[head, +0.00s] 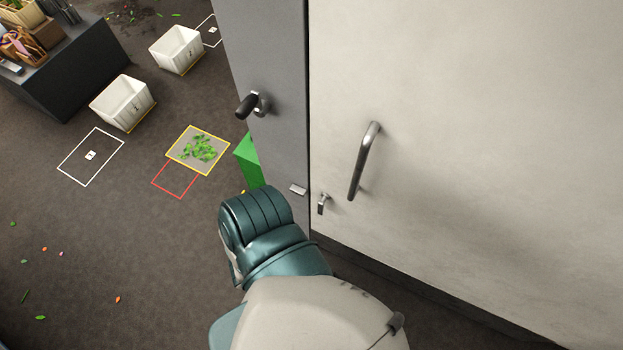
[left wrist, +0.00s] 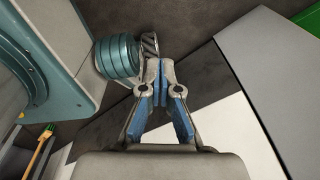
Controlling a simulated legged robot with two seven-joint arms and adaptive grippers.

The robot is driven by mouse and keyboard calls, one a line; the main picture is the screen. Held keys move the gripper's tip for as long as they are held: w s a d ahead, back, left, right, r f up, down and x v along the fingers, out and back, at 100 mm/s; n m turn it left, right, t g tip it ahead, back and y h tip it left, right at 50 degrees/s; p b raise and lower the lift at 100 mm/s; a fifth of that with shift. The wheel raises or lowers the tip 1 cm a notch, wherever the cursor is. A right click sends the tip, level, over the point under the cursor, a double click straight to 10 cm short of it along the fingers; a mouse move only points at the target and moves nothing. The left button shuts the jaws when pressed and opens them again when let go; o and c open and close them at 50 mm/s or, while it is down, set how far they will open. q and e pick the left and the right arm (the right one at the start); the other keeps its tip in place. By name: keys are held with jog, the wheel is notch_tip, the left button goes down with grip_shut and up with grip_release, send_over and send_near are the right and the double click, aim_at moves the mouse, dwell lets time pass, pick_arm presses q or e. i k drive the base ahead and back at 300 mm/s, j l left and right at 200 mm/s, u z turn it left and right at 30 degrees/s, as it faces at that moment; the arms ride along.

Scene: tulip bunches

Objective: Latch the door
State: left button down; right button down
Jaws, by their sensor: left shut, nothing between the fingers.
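A white door-like panel (head: 470,130) with a metal bar handle (head: 364,160) stands beside a grey panel (head: 270,50), with a dark narrow seam between them. A small metal latch piece (head: 322,203) is on the white panel near the seam. A small light plate (head: 298,189) is on the grey panel across from it. A black knob or lever (head: 250,104) sits higher on the grey panel. My left gripper (left wrist: 160,68) is shut and empty in the left wrist view, apart from the pale and grey surfaces behind it. Its fingers do not show in the head view. My right gripper is not seen.
My teal and white arm link covers the lower middle of the head view. White bins (head: 122,104), a dark counter (head: 75,65) and a yellow-edged mat (head: 180,154) with green leaves are at the left. A green piece (head: 249,165) stands beside the grey panel. Open floor lies lower left.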

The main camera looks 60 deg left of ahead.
aim_at(324, 197)
jog(key=u, duration=0.4)
jog(key=k+j+u, duration=0.1)
jog(key=u, duration=0.25)
jog(key=k+u, duration=0.1)
jog(key=u, duration=0.3)
jog(key=j+u, duration=0.1)
jog(key=u, duration=0.3)
jog(key=k+j, duration=0.05)
